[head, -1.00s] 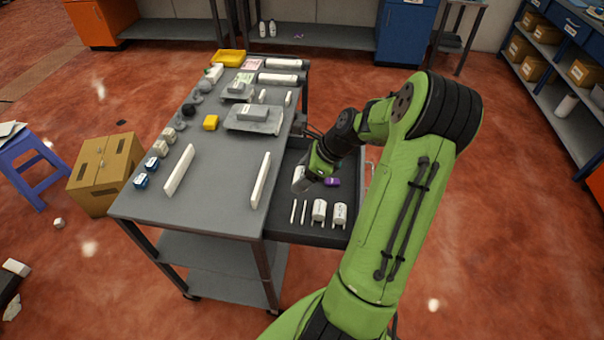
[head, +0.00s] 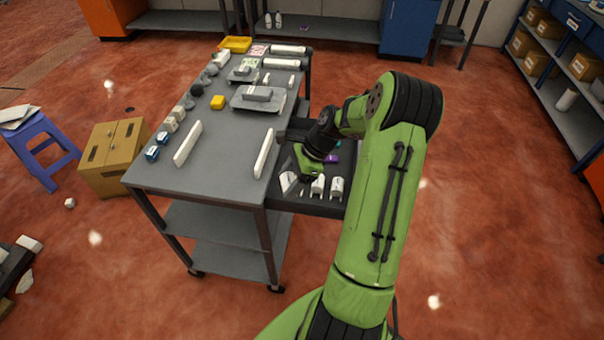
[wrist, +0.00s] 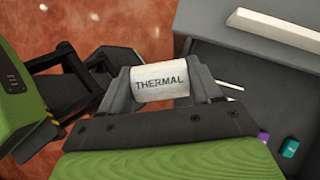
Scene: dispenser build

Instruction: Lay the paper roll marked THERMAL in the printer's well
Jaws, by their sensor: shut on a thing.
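The white paper roll marked THERMAL (wrist: 160,82) is held between the two grey fingers of my gripper (wrist: 163,88), its black lettering facing the wrist camera. In the head view my gripper (head: 298,180) is low over the near end of the open dark drawer (head: 310,205) at the cart's right side. A white shape at its fingers there (head: 288,183) appears to be the roll. I cannot tell for certain which thing is the printer; a grey block (head: 258,94) sits on a grey plate on the cart, and no well is clearly visible.
Two white pieces (head: 318,187) (head: 337,187) lie in the drawer, with purple (wrist: 262,138) and green (wrist: 289,148) items. Long white bars (head: 188,143) (head: 264,152) stand on the grey cart top (head: 225,150). The near cart top is mostly clear.

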